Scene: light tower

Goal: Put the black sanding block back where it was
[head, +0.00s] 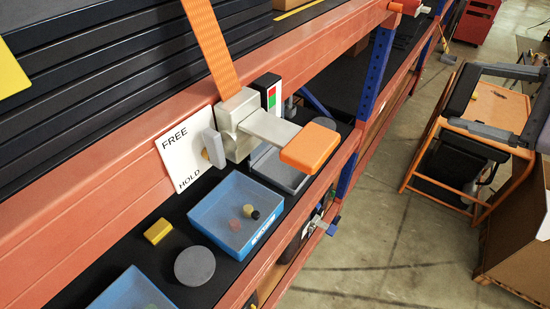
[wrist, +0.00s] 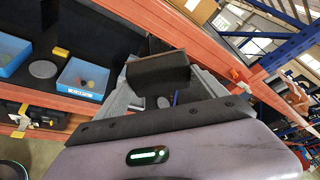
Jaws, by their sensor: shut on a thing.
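The black sanding block (wrist: 158,74) is a dark, box-shaped piece in the wrist view. My gripper (wrist: 160,88) is shut on it, with a grey finger on either side. The block is held up in front of the orange shelf beam, and I cannot tell how far it is from the shelf. I cannot make out the gripper or the block with certainty in the head view. The block hides part of the shelf behind it in the wrist view.
The dark shelf holds a blue bin (head: 207,221) with small pieces, a second blue bin (head: 108,300), a grey disc (head: 194,266) and a yellow block (head: 158,231). An orange-ended lever (head: 312,148) juts out beside a FREE/HOLD sign (head: 188,151). An orange-framed cart (head: 490,120) stands right.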

